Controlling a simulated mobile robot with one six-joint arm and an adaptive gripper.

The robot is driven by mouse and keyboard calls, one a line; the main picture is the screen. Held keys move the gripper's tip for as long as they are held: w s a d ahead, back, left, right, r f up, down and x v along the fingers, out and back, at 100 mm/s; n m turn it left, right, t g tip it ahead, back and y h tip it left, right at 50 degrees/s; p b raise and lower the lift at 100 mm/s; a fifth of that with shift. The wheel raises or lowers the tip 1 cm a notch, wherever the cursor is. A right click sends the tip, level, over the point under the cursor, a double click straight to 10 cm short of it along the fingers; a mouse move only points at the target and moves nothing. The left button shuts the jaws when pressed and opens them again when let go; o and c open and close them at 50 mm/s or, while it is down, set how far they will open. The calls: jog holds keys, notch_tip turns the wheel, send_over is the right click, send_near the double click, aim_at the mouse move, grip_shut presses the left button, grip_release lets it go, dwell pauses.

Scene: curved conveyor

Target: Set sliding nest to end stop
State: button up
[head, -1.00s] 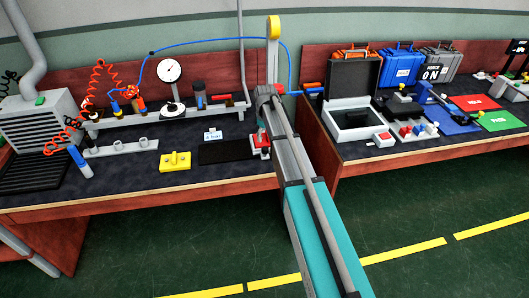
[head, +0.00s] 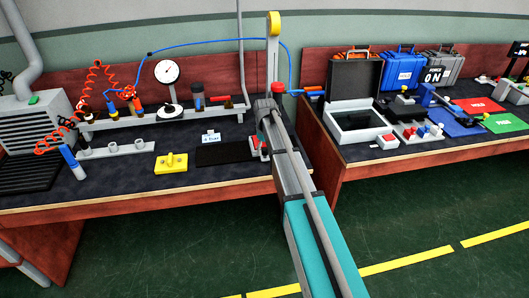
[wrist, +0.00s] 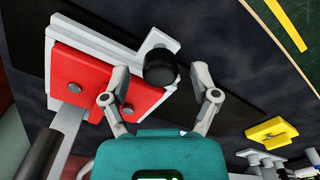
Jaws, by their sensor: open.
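In the wrist view a red block (wrist: 88,80) with two round screw heads sits on a pale grey slide (wrist: 60,32). A white angled piece (wrist: 158,42) stands at its right end, beside a black round knob (wrist: 160,67). I cannot tell for sure which part is the nest and which is the stop. My gripper (wrist: 160,73) is open, with one finger on each side of the knob; the left finger overlaps the red block in the picture. Contact cannot be told. In the head view my arm mostly hides the red and white fixture (head: 256,146).
A black mat (head: 225,152) lies left of the fixture, with a yellow block (head: 171,163) beyond it, also in the wrist view (wrist: 271,131). A dial gauge (head: 167,72) stands behind.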

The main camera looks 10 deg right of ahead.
jog(key=shift+f, duration=0.1)
jog(key=shift+c, duration=0.3)
grip_shut()
